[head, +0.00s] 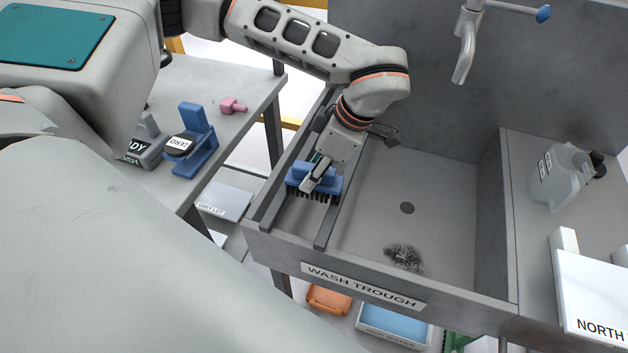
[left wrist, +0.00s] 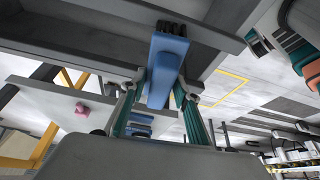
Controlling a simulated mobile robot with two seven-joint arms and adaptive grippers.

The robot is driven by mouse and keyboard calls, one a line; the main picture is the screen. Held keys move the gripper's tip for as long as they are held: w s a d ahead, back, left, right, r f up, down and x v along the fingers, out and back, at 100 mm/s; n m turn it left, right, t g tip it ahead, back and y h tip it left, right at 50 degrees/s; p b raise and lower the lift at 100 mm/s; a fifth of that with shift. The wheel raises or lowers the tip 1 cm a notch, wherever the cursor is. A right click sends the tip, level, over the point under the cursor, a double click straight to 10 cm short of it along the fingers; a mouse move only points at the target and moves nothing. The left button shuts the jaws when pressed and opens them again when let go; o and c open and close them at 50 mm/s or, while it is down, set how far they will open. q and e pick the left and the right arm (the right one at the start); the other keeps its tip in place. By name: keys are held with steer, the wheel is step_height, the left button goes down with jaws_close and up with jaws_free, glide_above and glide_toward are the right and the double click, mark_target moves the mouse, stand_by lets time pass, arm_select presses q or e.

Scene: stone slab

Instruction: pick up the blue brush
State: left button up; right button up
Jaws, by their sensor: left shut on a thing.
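The blue brush (head: 328,186) has a blue block and dark bristles pointing down. It is at the left end of the grey wash trough (head: 440,190), over two grey rails (head: 335,215). I cannot tell whether the bristles touch the rails. My left gripper (head: 312,178) comes down from above and is shut on the brush's upper part. In the left wrist view the brush (left wrist: 165,60) sits between the two teal-padded fingers of the left gripper (left wrist: 161,92), with its bristles at the far end. My right gripper is in neither view.
A tap (head: 465,55) hangs over the trough. A dark clump (head: 404,256) lies near the drain (head: 407,208). The left bench holds a blue stand (head: 197,135) and a pink piece (head: 232,105).

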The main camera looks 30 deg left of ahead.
arm_select(q)
steer(key=shift+r, duration=0.1)
step_height(320, 180, up, 10)
stand_by(0.5)
steer(key=shift+o, duration=0.8)
